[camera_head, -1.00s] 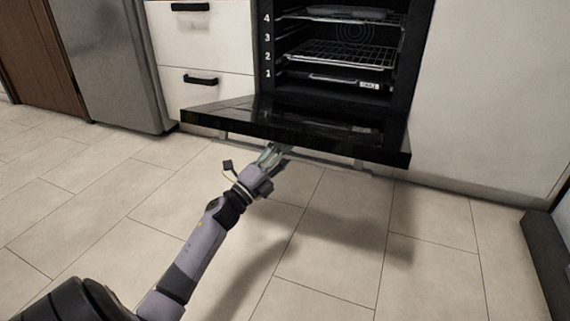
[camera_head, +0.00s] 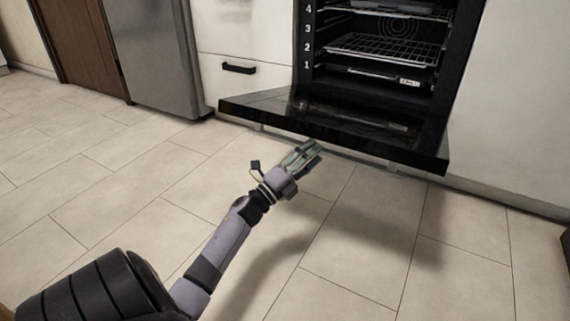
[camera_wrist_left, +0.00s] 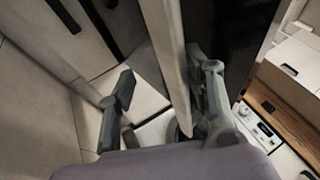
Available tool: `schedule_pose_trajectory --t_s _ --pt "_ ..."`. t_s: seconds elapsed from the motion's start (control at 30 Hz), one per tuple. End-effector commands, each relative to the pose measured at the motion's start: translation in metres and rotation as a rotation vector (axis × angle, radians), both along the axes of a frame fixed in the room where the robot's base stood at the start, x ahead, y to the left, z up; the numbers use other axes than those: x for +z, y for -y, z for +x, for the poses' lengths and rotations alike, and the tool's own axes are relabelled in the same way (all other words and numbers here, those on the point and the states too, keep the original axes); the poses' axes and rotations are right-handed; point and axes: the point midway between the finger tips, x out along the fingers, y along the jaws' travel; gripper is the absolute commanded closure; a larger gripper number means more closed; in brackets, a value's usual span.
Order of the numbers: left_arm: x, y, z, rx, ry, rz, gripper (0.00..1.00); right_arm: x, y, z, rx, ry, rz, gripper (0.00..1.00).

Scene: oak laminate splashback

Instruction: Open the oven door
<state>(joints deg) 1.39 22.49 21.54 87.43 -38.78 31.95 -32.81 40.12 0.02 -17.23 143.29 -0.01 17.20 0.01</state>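The black oven door (camera_head: 405,146) is swung down to about level, and the oven cavity (camera_head: 385,45) behind it stands open. The pale door handle (camera_head: 345,154) shows in part below the door's front edge. My left gripper (camera_head: 312,150) is low in front of that edge, close to the handle; I cannot tell whether they touch. In the left wrist view its two fingers (camera_wrist_left: 162,95) are spread apart. A pale strip runs past between them there, beside a dark panel; it does not look gripped. My right gripper is in neither view.
Wire racks (camera_head: 385,48) sit inside the oven. White drawers (camera_head: 245,52) and a steel appliance (camera_head: 150,55) stand left of it, and a white cabinet front (camera_head: 520,110) stands right. The tiled floor (camera_head: 130,200) in front is clear.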

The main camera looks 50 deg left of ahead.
Motion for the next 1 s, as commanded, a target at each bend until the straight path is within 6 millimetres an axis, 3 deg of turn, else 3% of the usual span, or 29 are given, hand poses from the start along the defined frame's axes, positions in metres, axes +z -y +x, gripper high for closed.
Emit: schedule_pose_trajectory --t_s 1.0 --pt "-0.065 -0.022 -0.024 0.002 -0.002 -0.002 0.53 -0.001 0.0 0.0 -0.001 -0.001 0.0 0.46"
